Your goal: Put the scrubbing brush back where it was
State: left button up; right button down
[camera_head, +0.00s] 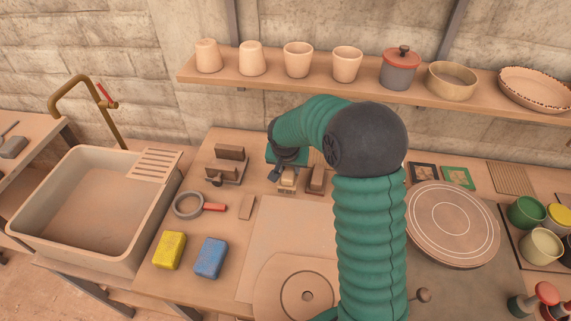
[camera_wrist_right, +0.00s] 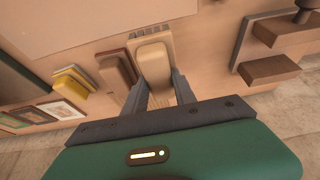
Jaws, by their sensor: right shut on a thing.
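My right gripper (camera_head: 283,176) reaches down at the back of the worktable, partly hidden by its own wrist. In the right wrist view, my right gripper (camera_wrist_right: 158,86) is shut on a pale wooden block with a rounded top, which looks like the scrubbing brush (camera_wrist_right: 154,62). The brush (camera_head: 287,181) also shows at the fingertips in the head view. A pale slotted piece (camera_wrist_right: 151,35) shows at its far end; I cannot tell whether the two are joined. The brush's underside is hidden. My left gripper is not in view.
A brown block (camera_head: 316,181) stands close beside the brush. A dark stand with wooden blocks (camera_head: 226,170) is to the left. A pottery shelf (camera_head: 370,92) runs behind my arm.

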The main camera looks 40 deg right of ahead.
jog(key=w, duration=0.1)
jog(key=w+d, duration=0.2)
jog(key=w, duration=0.1)
jog(key=shift+f+p, duration=0.1)
jog(key=shift+p, duration=0.2)
jog(key=f, duration=0.3)
jog(key=shift+s+a, duration=0.15)
jog(key=shift+a, duration=0.2)
jog(key=shift+d+f, duration=0.1)
jog(key=shift+f, duration=0.1)
jog(key=c, duration=1)
grip_release()
jog(key=shift+d+f, duration=0.1)
jog(key=shift+d, duration=0.1)
jog(key=shift+a, duration=0.1)
